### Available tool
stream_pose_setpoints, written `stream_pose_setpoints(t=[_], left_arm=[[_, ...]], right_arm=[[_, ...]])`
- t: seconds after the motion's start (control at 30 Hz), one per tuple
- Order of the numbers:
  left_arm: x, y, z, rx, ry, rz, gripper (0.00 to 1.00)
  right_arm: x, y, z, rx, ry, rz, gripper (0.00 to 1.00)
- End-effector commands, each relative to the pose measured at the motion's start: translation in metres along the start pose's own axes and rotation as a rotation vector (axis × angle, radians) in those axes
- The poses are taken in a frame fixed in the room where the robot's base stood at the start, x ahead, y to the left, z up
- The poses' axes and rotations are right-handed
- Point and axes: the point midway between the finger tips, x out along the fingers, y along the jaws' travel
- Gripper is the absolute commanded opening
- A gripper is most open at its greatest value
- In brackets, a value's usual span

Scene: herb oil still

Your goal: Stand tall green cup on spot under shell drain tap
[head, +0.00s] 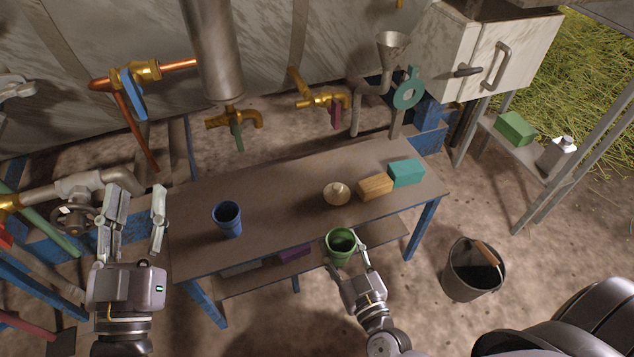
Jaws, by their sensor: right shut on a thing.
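The green cup (341,240) is upright at the front edge of the table in the head view. My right gripper (345,258) is shut on it, with a finger on either side. Whether the cup touches the table is hard to tell. My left gripper (138,206) is open and empty, left of the table. A brass tap with a green handle (237,132) is under the grey metal cylinder (213,50). A second brass tap with a dark red handle (335,112) is further right. No label shows which is the shell drain tap, and no marked spot is distinct.
A blue cup (228,219) stands on the left of the table (280,205). A round pale knobbed piece (336,194), a wooden block (375,187) and a teal block (406,173) stand on the right. A black bucket (470,272) is on the ground. The middle tabletop is clear.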

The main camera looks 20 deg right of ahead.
Motion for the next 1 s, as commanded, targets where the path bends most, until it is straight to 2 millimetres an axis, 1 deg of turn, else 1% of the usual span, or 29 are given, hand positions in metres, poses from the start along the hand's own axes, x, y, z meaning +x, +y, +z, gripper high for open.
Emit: stream_pose_setpoints(t=[0.1,0.2,0.27,0.33,0.43,0.6,0.67,0.7,0.8,0.87,1.0], left_arm=[[0.000,0.000,0.002,0.001,-0.014,-0.001,0.40],[0.000,-0.001,0.003,0.001,-0.016,-0.001,0.40],[0.000,0.000,0.003,0.001,-0.016,-0.001,0.40],[0.000,0.000,0.003,0.001,-0.015,-0.001,0.40],[0.000,0.000,0.003,0.001,-0.014,-0.001,0.40],[0.000,0.000,0.003,0.001,-0.014,-0.001,0.40],[0.000,0.000,0.003,0.001,-0.014,-0.001,0.40],[0.000,0.000,0.003,0.001,-0.014,-0.001,0.40],[0.000,0.000,0.003,0.001,-0.014,-0.001,0.40],[0.000,0.000,0.003,0.001,-0.013,-0.001,0.40],[0.000,0.000,0.002,0.001,-0.013,-0.001,0.40]], right_arm=[[-0.004,0.000,-0.001,0.002,0.001,0.001,0.14],[-0.003,-0.001,-0.002,0.003,0.002,-0.002,0.14],[-0.002,-0.003,-0.007,0.004,0.006,-0.009,0.14],[0.002,-0.007,-0.017,0.006,0.008,-0.025,0.14],[0.009,-0.015,-0.041,0.007,0.015,-0.066,0.14],[0.026,-0.030,-0.099,0.003,0.031,-0.154,0.14],[0.031,-0.030,-0.116,0.000,0.034,-0.169,0.14],[0.034,-0.029,-0.125,0.000,0.034,-0.171,0.14],[0.040,-0.019,-0.144,-0.001,0.028,-0.150,0.14],[0.042,-0.009,-0.152,0.000,0.023,-0.122,0.14],[0.044,0.016,-0.166,0.002,0.009,-0.039,0.14]])
